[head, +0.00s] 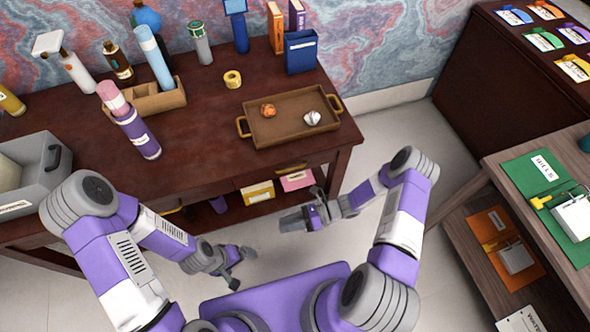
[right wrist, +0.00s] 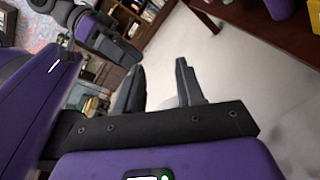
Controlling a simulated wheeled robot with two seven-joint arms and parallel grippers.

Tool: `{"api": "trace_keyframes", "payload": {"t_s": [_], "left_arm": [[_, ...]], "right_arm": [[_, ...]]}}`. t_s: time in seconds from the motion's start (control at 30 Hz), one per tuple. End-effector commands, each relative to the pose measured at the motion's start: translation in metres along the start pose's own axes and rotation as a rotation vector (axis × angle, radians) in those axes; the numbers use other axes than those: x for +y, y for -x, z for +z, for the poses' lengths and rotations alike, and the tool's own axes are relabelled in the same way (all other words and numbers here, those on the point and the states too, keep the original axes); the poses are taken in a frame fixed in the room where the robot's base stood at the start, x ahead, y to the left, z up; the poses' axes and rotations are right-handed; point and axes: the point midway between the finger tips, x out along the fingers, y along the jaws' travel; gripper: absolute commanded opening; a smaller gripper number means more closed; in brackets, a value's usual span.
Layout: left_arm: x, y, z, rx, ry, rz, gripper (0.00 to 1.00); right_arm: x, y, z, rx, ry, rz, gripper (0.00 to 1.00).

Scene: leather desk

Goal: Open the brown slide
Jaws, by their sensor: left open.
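The brown desk (head: 200,172) has a brown front below its top. A small gold handle (head: 291,168) sits on that front at the right, likely on a drawer. Another gold handle (head: 170,209) shows at the left, partly behind my left arm. No clear gap shows at the right handle. My left gripper (head: 240,268) is open and empty, low in front of the desk and apart from it. My right gripper (head: 296,219) is in front of the desk's right end, below the right handle and apart from it. In the right wrist view its fingers (right wrist: 161,72) stand apart, with nothing between them.
A brown tray (head: 272,131) with a crumpled orange ball and a silver piece sits on the desk. Several bottles stand at the back left. A grey bin (head: 45,165) is at the far left. Folders (head: 258,192) lie on the lower shelf. A shelf unit (head: 470,185) stands right.

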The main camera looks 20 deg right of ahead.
Motion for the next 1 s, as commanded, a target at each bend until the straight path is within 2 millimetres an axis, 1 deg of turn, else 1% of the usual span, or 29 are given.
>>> {"api": "trace_keyframes", "payload": {"t_s": [0.03, 0.07, 0.1, 0.2, 0.3, 0.4, 0.47, 0.53, 0.8, 1.0], "left_arm": [[0.001, 0.004, 0.0, 0.0, 0.0, 0.0, 0.97], [0.002, 0.004, 0.0, 0.0, 0.0, 0.0, 0.97], [0.002, 0.006, 0.0, 0.0, 0.0, 0.0, 0.97], [0.003, 0.008, 0.0, 0.0, 0.0, 0.0, 0.97], [0.003, 0.009, 0.0, 0.0, 0.0, 0.0, 0.97], [0.004, 0.01, 0.0, 0.0, 0.0, 0.0, 0.97], [0.004, 0.01, 0.0, 0.0, 0.0, 0.0, 0.97], [0.004, 0.011, 0.0, 0.0, 0.0, 0.0, 0.97], [0.005, 0.013, 0.0, 0.0, 0.0, 0.0, 0.97], [0.005, 0.014, 0.0, 0.0, 0.0, 0.0, 0.97]], "right_arm": [[-0.012, 0.015, 0.019, -0.143, -0.088, -0.013, 0.38], [-0.018, 0.024, 0.03, -0.226, -0.135, -0.012, 0.38], [-0.025, 0.037, 0.043, -0.333, -0.188, -0.008, 0.38], [-0.039, 0.073, 0.068, -0.554, -0.272, 0.011, 0.38], [-0.046, 0.102, 0.082, -0.704, -0.31, 0.034, 0.38], [-0.049, 0.118, 0.089, -0.781, -0.325, 0.051, 0.38], [-0.049, 0.12, 0.093, -0.802, -0.328, 0.057, 0.38], [-0.049, 0.116, 0.099, -0.808, -0.329, 0.062, 0.38], [-0.052, 0.086, 0.129, -0.803, -0.327, 0.062, 0.38], [-0.053, 0.073, 0.143, -0.802, -0.327, 0.059, 0.38]]}}
